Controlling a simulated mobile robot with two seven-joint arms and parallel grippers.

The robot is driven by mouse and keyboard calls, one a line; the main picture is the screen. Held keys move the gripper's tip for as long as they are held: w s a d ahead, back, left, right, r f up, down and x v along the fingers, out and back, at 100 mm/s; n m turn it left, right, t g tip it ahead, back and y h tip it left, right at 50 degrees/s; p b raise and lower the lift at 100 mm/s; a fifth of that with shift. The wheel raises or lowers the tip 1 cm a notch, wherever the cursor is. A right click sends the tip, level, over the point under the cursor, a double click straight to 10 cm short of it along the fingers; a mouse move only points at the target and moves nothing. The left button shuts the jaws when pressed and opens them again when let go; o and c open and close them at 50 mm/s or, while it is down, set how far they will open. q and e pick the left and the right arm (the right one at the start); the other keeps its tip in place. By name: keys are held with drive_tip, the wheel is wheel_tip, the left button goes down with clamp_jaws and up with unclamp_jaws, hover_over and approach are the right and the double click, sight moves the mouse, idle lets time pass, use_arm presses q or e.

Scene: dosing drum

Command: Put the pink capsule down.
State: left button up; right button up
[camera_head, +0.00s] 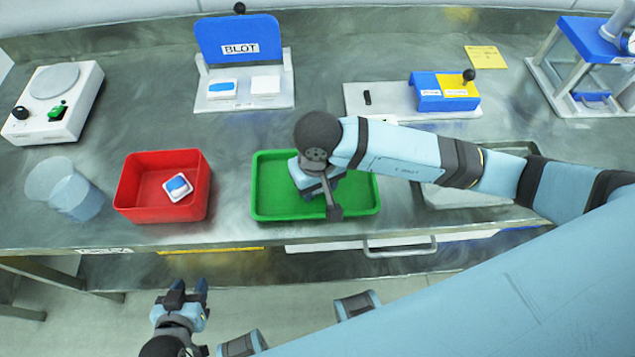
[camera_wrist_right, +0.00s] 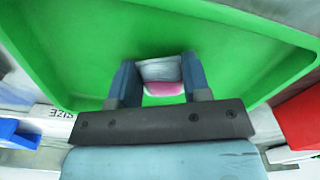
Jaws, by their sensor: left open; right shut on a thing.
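The pink capsule (camera_wrist_right: 163,88), pale grey on one half and pink on the other, sits between the fingers of my right gripper (camera_wrist_right: 160,82) in the right wrist view. That gripper is shut on it, over the green tray (camera_wrist_right: 75,45). In the head view my right gripper (camera_head: 318,182) is above the green tray (camera_head: 262,190), and its own wrist hides the capsule. I cannot tell whether the capsule touches the tray floor. My left gripper (camera_head: 187,290) is open and empty, low in front of the table.
A red bin (camera_head: 130,190) holding a blue-and-white piece (camera_head: 178,187) stands left of the green tray, with a clear beaker (camera_head: 75,190) beyond it. Behind are the BLOT stand (camera_head: 240,42), a blue-and-yellow device (camera_head: 445,90) and a white hotplate-like device (camera_head: 75,110).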

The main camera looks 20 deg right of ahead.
drive_tip(key=o, duration=0.9)
drive_tip(key=shift+f, duration=0.1)
drive_tip(key=shift+r+p, duration=0.25)
drive_tip(key=shift+p, duration=0.1)
drive_tip(key=shift+r, duration=0.35)
drive_tip(key=shift+r+b, duration=0.45)
drive_tip(key=shift+r, duration=5.15)
drive_tip(key=shift+r, duration=0.1)
